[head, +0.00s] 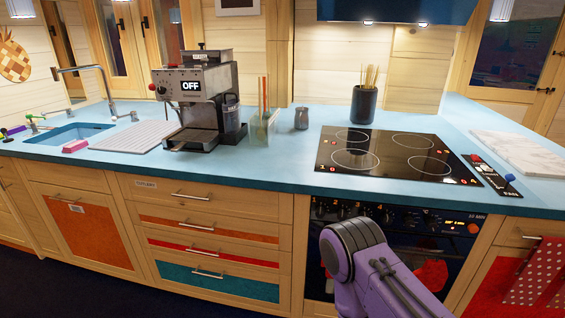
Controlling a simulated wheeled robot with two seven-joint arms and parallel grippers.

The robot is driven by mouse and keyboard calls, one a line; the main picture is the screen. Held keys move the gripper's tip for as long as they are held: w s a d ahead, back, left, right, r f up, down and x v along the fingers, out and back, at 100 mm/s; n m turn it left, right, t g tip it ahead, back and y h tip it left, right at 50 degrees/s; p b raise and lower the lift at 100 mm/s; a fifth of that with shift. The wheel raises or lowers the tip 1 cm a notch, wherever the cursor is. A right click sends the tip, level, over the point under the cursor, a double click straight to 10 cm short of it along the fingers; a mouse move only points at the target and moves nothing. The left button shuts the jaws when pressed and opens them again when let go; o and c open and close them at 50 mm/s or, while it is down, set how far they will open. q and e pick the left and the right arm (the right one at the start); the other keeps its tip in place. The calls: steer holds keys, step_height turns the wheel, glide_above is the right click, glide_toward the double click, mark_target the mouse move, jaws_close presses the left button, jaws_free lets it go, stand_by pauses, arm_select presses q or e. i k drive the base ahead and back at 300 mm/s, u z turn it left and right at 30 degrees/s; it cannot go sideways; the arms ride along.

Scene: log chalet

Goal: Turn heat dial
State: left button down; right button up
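The black oven front (440,245) is under the counter. Its control strip has several small dark knobs (345,212) at the left, small white marks, and an orange-lit round knob (473,228) at the right. I cannot tell which one is the heat dial. The black glass hob (390,155) above shows red digits near its corners. A small black panel (489,176) with a red and a blue control sits right of the hob. My purple right arm rises in front of the oven and hides part of it. Neither gripper shows.
A coffee machine (196,95) reading "OFF" stands on the blue counter (280,172). A utensil pot (364,104) stands behind the hob, a marble board (520,152) at right. A sink (70,133) is at left. A dotted red towel (540,270) hangs at lower right.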

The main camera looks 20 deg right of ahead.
mark_target(431, 224)
steer(key=z, duration=2.85)
steer(key=k, duration=0.45)
steer(key=u, duration=1.2)
